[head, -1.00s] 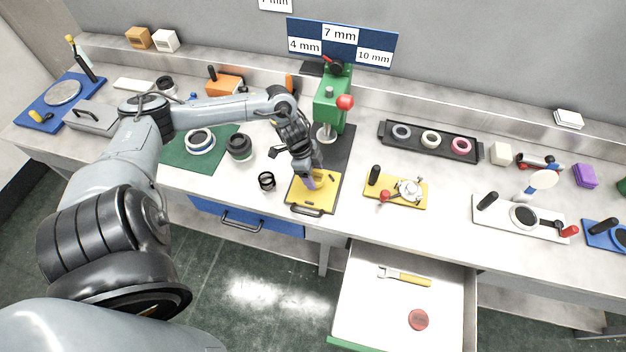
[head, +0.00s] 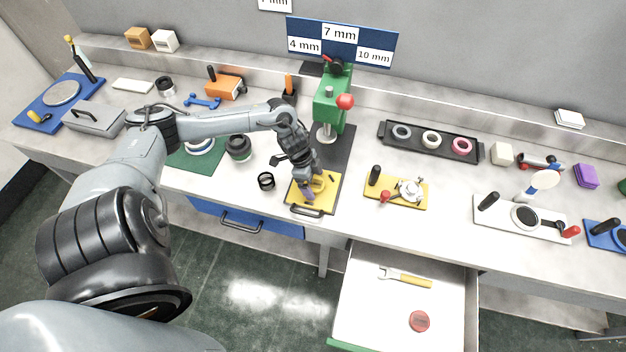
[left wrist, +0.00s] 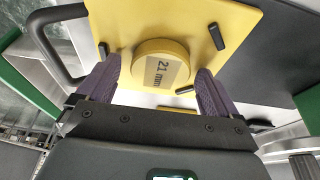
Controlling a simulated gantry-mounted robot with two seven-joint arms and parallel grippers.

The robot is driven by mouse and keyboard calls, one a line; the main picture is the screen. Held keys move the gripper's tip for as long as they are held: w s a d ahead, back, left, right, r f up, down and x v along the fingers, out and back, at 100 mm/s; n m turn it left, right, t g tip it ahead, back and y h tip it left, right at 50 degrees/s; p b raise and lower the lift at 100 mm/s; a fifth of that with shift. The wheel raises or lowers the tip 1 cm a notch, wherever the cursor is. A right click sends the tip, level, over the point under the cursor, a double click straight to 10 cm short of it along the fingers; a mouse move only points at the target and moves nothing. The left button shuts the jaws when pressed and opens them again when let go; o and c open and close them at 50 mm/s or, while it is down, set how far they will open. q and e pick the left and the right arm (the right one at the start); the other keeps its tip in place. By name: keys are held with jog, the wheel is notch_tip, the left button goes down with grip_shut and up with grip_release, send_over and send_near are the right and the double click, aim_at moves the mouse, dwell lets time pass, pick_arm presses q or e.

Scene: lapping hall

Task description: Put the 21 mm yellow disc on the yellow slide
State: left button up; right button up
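The yellow disc labelled 21 mm (left wrist: 161,66) lies flat on the yellow slide (left wrist: 115,18), label up, between the slide's small black pins. In the head view, the slide (head: 296,204) sits at the front of the green press's dark base, and the disc (head: 318,184) shows on it behind my fingers. My left gripper (head: 308,190) is low over the slide. In the left wrist view its purple fingers (left wrist: 158,68) stand open on either side of the disc, with a small gap on each side. My right gripper is not in view.
The green press (head: 331,104) stands just behind the slide. A black ring (head: 266,181) is left of it, and a yellow plate with a clamp (head: 397,190) is to the right. An open drawer (head: 376,318) juts out in front.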

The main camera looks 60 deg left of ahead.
pick_arm(q)
jog(key=p+v, duration=0.5)
jog(key=v, duration=0.7)
jog(key=d+f+t, duration=0.1)
jog(key=d+f, duration=0.1)
jog(key=d, duration=0.1)
jog(key=d+f+t, duration=0.1)
jog(key=d+f, duration=0.1)
jog(key=d, duration=0.2)
jog(key=d+f+t, duration=0.1)
jog(key=d+f, duration=0.1)
jog(key=d, duration=0.2)
jog(key=shift+w+d+m, duration=0.15)
jog(key=shift+m, duration=0.15)
jog(key=s+d+r+n+t+y, duration=0.1)
jog(key=d+n, duration=0.1)
jog(key=d, duration=0.4)
jog(key=s+d+r+n+y, duration=0.1)
jog(key=s+d+n, duration=0.1)
jog(key=d, duration=0.4)
jog(key=s+d+r+n+g, duration=0.2)
jog(key=s+d+r+n, duration=0.1)
jog(key=s, duration=0.4)
jog(key=shift+d+r+g, duration=0.4)
jog(key=shift+d+r, duration=0.2)
jog(key=shift+d, duration=0.15)
jog(key=shift+r, duration=0.1)
